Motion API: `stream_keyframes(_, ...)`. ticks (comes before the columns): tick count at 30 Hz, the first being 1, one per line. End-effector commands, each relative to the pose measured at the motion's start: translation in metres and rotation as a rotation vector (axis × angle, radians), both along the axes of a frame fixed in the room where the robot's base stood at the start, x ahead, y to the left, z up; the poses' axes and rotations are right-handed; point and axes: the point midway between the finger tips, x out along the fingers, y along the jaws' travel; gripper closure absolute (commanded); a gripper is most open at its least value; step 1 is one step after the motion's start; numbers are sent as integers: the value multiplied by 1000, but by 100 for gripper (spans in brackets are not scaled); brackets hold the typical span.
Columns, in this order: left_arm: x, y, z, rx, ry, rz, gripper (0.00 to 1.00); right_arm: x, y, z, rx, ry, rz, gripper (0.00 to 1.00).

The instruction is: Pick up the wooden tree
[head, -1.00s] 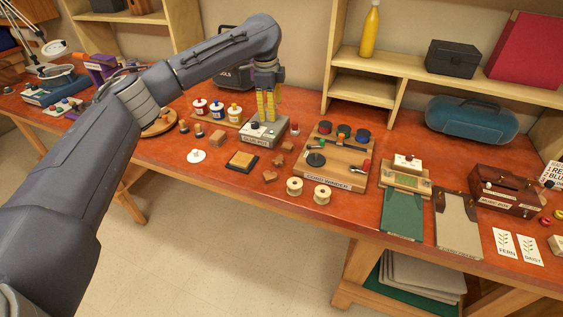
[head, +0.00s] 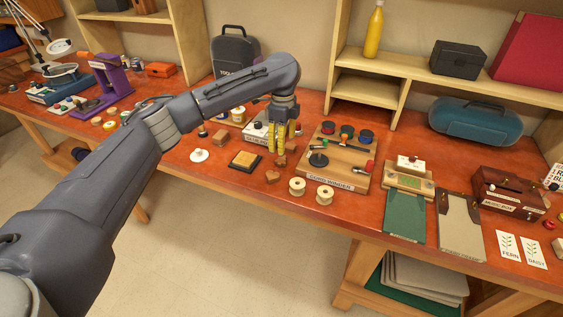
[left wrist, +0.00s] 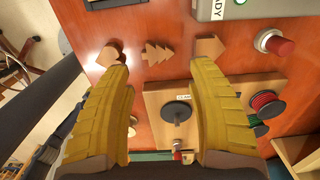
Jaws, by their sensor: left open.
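The wooden tree (left wrist: 157,54) is a small flat brown piece lying on the red-orange bench. In the left wrist view it lies between a wooden heart (left wrist: 110,55) and a house-shaped block (left wrist: 207,47). In the head view the tree (head: 279,161) is just below my left gripper's fingertips and small. My left gripper (head: 280,149) points down with its yellow fingers spread and nothing between them. In the left wrist view the left gripper (left wrist: 160,72) has the tree between and beyond its fingertips. The house block is partly hidden by the fingers in the head view. My right gripper is not in view.
The cord winder board (head: 352,176) stands close on the right, with spools and a knob. A grey device with a red button (left wrist: 272,41) is close behind.

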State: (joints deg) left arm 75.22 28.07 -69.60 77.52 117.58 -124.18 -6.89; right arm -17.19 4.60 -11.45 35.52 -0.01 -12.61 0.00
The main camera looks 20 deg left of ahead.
Motion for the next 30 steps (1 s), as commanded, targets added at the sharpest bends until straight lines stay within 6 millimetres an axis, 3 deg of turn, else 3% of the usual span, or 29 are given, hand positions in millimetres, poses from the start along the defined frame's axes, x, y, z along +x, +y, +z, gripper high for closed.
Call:
stream_keyframes(4, 0, 0, -15, -1, 0, 0, 42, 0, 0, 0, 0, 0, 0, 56)
stream_keyframes(11, 0, 0, -24, -1, 0, 1, 42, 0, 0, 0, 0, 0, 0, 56)
stream_keyframes(24, -3, 1, -69, 0, 1, 2, 42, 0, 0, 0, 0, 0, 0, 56)
stream_keyframes(30, -3, 2, -74, 0, -1, 1, 42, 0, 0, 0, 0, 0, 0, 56)
